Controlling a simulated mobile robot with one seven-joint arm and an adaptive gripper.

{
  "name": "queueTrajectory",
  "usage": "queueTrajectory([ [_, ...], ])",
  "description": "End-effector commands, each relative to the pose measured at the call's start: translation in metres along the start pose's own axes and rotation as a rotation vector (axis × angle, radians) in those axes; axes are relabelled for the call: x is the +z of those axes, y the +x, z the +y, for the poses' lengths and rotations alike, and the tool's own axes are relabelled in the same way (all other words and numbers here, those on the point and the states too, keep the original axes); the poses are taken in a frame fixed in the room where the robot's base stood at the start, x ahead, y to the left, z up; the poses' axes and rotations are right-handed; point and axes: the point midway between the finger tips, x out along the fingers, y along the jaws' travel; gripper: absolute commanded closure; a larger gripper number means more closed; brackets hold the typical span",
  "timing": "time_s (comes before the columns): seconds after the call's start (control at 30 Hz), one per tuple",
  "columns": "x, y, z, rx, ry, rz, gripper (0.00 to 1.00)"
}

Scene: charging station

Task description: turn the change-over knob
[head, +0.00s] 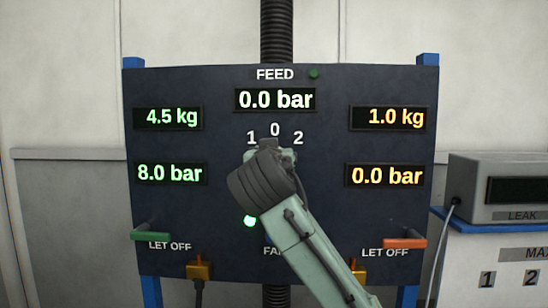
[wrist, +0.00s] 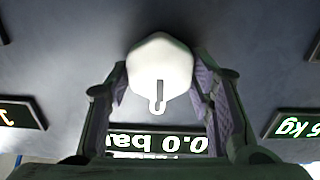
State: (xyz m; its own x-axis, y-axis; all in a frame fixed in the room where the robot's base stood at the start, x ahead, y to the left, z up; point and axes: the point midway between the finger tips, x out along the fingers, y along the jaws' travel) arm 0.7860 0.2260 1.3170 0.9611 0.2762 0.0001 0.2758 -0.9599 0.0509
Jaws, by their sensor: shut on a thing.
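The change-over knob (wrist: 160,62) is a pale, brightly lit, blunt-cornered shape with a dark line mark near its lower edge in the wrist view. My gripper (wrist: 160,80) has one finger on each side of it and is shut on the knob. In the head view my wrist covers the knob, below the numerals 1, 0 and 2 (head: 275,130) on the dark panel (head: 225,92). The fingertips are hidden there.
The FEED display (head: 275,99) reads 0.0 bar. Left displays read 4.5 kg and 8.0 bar; right ones read 1.0 kg and 0.0 bar. A green lever (head: 151,236) and an orange lever (head: 405,243) stick out low on the panel. A green lamp (head: 250,221) glows beside my arm.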

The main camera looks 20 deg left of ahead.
Motion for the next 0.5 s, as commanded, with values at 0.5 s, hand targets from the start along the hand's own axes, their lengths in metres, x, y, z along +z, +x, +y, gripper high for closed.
queueTrajectory([
  [0.5, 0.0007, 0.0004, -0.0024, 0.000, -0.389, 0.000, 0.80],
])
